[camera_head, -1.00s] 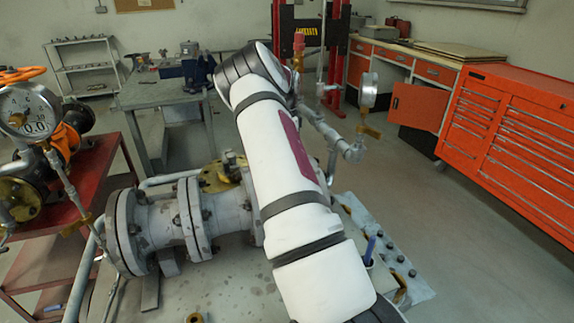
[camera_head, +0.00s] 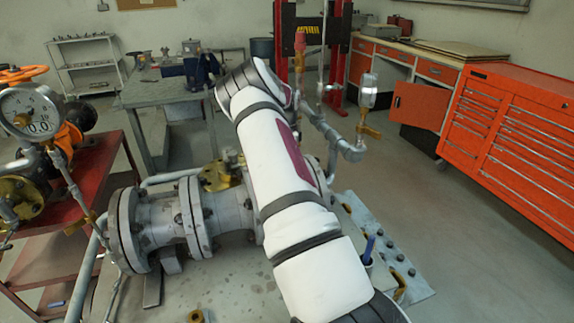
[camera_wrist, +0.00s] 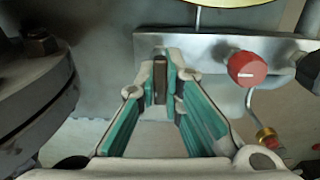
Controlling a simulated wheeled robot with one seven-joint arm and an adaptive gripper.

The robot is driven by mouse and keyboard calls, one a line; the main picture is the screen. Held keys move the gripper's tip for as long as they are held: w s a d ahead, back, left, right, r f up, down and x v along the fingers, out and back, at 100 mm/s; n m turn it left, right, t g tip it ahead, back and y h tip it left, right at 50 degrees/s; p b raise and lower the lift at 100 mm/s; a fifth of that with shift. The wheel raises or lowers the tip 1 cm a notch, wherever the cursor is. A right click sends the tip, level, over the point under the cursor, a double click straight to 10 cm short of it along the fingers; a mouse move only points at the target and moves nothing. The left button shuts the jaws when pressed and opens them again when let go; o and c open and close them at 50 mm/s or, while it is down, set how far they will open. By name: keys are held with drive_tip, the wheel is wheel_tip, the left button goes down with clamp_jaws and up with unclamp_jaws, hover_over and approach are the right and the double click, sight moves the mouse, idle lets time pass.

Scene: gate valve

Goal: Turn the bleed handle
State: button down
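In the wrist view, my gripper (camera_wrist: 160,84) reaches forward with its two teal-padded fingers close together at the tips. A narrow, dark brown upright bar (camera_wrist: 160,80) stands between the fingertips, in front of a grey metal block. It nearly fills the gap; I cannot tell whether the pads touch it, or whether this bar is the bleed handle. A red round knob (camera_wrist: 247,68) with a white mark sits on the metal bar to the right, apart from the fingers. In the head view, my arm hides the gripper and the area around it.
A large flange (camera_wrist: 35,95) is close on the left in the wrist view. In the head view, a flanged pipe (camera_head: 165,222) lies left of my arm. A gauge (camera_head: 368,90) with a brass lever (camera_head: 370,132) stands right of it. Orange tool cabinets (camera_head: 515,135) stand farther right, with open floor between.

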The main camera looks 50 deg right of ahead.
drive_tip(key=shift+n, duration=0.3)
drive_tip(key=n+b, duration=0.3)
drive_tip(key=n, duration=0.1)
drive_tip(key=shift+n, duration=0.3)
drive_tip(key=n+b, duration=0.2)
drive_tip(key=n, duration=0.9)
drive_tip(key=shift+n, duration=0.3)
drive_tip(key=c, duration=1.7)
unclamp_jaws()
drive_tip(key=shift+r, duration=0.1)
